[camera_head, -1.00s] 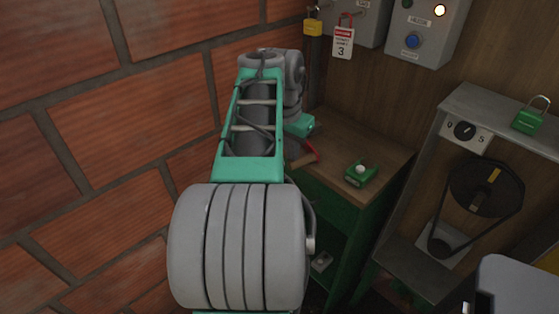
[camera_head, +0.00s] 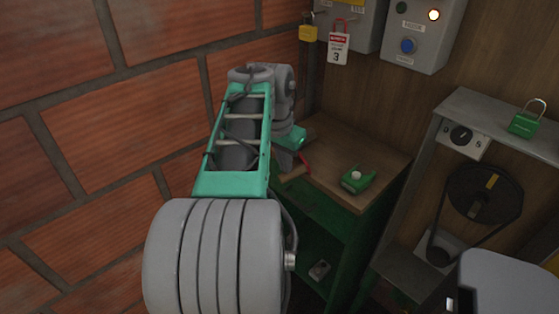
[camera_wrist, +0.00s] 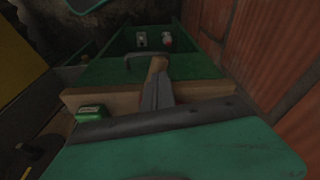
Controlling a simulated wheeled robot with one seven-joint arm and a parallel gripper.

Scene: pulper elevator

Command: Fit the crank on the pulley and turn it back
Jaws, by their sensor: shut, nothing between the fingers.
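The large dark pulley (camera_head: 484,194), with a yellow mark on it, is at the right in the head view. A belt joins it to a small lower pulley (camera_head: 440,248). No crank is fitted on the large pulley that I can make out. A red tool with a wooden handle (camera_head: 293,173) lies at the bench's left front; I cannot tell if it is the crank. In the wrist view its wooden end (camera_wrist: 158,64) shows past my gripper (camera_wrist: 156,82), which is shut and empty, close over it. Contact is unclear. My arm partly hides this spot in the head view.
The wooden bench top (camera_head: 325,185) carries a green device (camera_head: 358,180) with a white button. A brick wall (camera_head: 90,130) is close at the left. Control boxes (camera_head: 419,30) and a yellow padlock (camera_head: 308,32) hang above. A green padlock (camera_head: 526,120) sits on the grey frame.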

